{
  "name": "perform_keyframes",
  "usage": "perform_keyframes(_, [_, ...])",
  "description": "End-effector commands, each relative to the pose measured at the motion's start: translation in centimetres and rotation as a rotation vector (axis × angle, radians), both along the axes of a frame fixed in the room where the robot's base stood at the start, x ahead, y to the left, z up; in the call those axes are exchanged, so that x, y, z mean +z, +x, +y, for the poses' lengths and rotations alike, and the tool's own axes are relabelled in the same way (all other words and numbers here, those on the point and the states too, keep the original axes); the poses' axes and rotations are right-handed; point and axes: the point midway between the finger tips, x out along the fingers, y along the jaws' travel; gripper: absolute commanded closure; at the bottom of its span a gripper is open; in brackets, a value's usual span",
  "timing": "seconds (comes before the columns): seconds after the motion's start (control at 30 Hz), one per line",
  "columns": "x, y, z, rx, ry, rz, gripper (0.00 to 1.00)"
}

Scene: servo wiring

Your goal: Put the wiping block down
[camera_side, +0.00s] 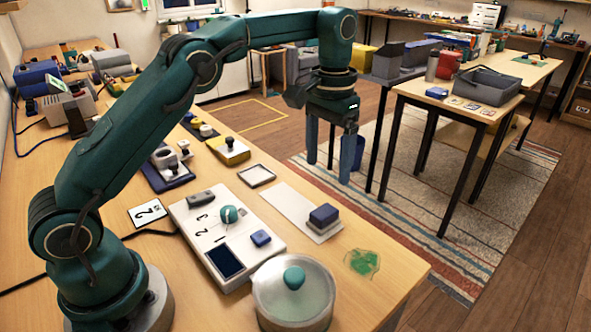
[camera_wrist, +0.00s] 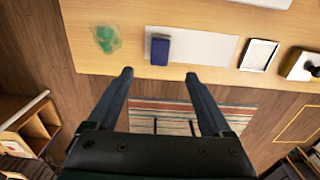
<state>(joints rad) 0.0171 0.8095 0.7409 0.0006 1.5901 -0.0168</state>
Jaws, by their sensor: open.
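The wiping block (camera_side: 324,216), blue on top with a grey layer under it, rests on the right end of a white strip (camera_side: 287,206) on the wooden table. In the wrist view the block (camera_wrist: 160,50) sits at the left end of the strip (camera_wrist: 205,46), close to the table edge. My gripper (camera_side: 329,166) is open and empty, raised above the table's edge and apart from the block. In the wrist view its two fingers (camera_wrist: 158,75) point towards the block with a clear gap between them.
A green smear (camera_side: 361,262) lies near the table corner. A small framed tray (camera_side: 257,176) lies behind the strip.

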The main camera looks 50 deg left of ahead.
Motion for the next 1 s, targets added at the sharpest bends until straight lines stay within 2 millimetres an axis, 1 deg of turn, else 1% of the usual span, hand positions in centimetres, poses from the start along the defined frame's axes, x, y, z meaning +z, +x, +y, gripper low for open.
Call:
perform_keyframes(0.13, [1.7,-0.7,0.0,0.000,-0.001,-0.031,0.16])
perform_keyframes(0.27, [4.1,-2.6,0.1,0.000,-0.001,-0.088,0.16])
perform_keyframes(0.4, [6.3,-5.5,0.3,0.000,-0.002,-0.159,0.16])
perform_keyframes(0.53, [7.4,-8.6,0.4,0.000,-0.002,-0.227,0.16])
perform_keyframes(0.63, [7.7,-11.1,0.4,0.000,-0.002,-0.279,0.16])
perform_keyframes(0.77, [7.3,-14.5,0.5,0.000,-0.002,-0.344,0.16])
perform_keyframes(0.9, [5.9,-17.8,0.6,0.000,-0.001,-0.411,0.16])
perform_keyframes(1.0, [4.7,-19.6,0.6,0.000,-0.001,-0.450,0.16])
